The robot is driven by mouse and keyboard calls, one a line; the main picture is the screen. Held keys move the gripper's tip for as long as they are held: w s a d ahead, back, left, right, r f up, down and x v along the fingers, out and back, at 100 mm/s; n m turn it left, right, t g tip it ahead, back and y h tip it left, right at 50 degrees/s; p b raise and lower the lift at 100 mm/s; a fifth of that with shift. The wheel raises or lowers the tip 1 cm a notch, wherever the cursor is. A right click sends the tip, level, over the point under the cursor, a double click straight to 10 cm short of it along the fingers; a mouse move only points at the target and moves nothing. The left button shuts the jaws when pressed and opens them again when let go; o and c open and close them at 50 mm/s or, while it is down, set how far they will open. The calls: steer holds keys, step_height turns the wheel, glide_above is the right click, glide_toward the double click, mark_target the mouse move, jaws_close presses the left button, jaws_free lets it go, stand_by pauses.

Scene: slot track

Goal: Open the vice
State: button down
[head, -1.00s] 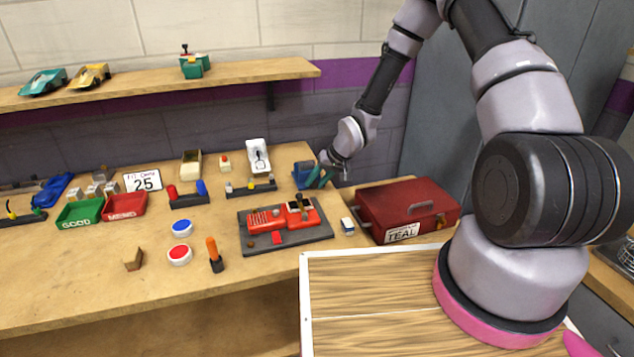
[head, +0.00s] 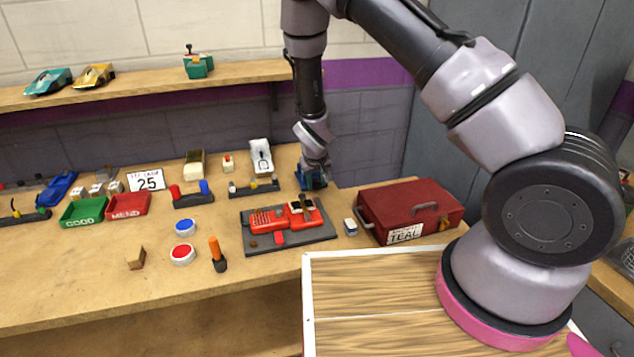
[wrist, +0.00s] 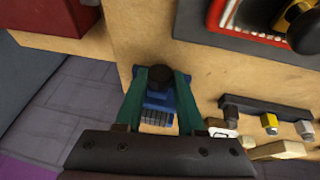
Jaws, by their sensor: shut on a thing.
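The vice (head: 309,183) is a small blue block at the back right end of the bench, largely hidden by my gripper in the head view. In the wrist view the blue vice (wrist: 158,103) lies between my two teal fingers, with a dark rounded part near the fingertips and a ridged grey part closer to my palm. My gripper (wrist: 158,76) is shut on the vice from above, one finger on each side. In the head view my gripper (head: 314,172) is right over the vice. How far the vice's jaws are apart cannot be told.
A red toolbox (head: 410,206) stands to the right of the vice. A grey board with a red device (head: 285,219) lies in front. A dark rack (head: 254,187) is just left. Coloured bins and buttons lie farther left. The bench's back edge is close to the vice.

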steer(key=shift+h, duration=0.3)
stand_by(0.5)
steer(key=c, duration=0.8)
jaws_free()
steer(key=v, duration=1)
steer(key=shift+s+r, duration=0.25)
steer(key=shift+r, duration=0.05)
